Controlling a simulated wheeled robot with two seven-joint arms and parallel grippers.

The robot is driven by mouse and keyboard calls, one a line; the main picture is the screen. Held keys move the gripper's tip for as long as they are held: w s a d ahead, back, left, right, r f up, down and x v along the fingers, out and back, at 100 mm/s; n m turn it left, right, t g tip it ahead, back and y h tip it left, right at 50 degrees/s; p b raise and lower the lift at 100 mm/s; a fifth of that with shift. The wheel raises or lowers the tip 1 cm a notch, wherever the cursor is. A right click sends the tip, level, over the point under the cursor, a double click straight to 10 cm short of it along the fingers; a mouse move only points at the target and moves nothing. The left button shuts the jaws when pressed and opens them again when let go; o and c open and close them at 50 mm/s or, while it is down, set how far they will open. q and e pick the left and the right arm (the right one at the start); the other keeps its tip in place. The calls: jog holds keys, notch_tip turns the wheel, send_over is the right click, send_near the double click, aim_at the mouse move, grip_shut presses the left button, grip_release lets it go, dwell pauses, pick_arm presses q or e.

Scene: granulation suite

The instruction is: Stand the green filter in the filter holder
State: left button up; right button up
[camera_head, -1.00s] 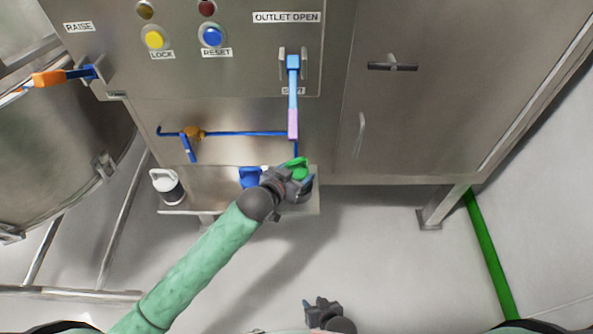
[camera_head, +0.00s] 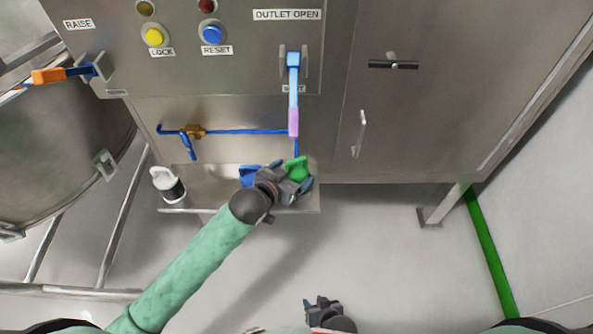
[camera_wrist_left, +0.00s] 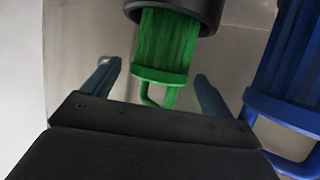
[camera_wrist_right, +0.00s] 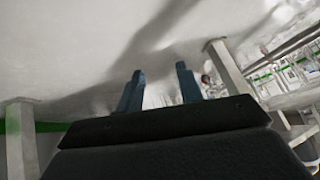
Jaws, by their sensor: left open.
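The green filter (camera_head: 298,167) is on the low shelf, beyond my left gripper (camera_head: 298,187). In the left wrist view the filter (camera_wrist_left: 165,50) has a pleated body, a collar and a loop handle toward me. Its far end meets a wider dark round part (camera_wrist_left: 178,10), possibly the filter holder; I cannot tell how deep it sits. My left gripper is open, its fingers apart on either side of the collar and handle, with no clear contact. My right gripper (camera_head: 322,303) is open and empty over the floor, low in the head view.
A white canister with a dark band (camera_head: 168,185) is on the shelf (camera_head: 200,203) at left. A lever with a pink handle (camera_head: 293,122) and a blue pipe (camera_head: 240,133) are above the shelf.

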pick_arm(q)
jog(key=v, duration=0.9)
jog(key=shift+s, duration=0.2)
pick_arm(e)
jog(key=shift+w+r, duration=0.6)
jog(key=shift+w, duration=0.25)
pick_arm(q)
jog(key=shift+r, duration=0.1)
pick_arm(e)
jog(key=shift+s, duration=0.1)
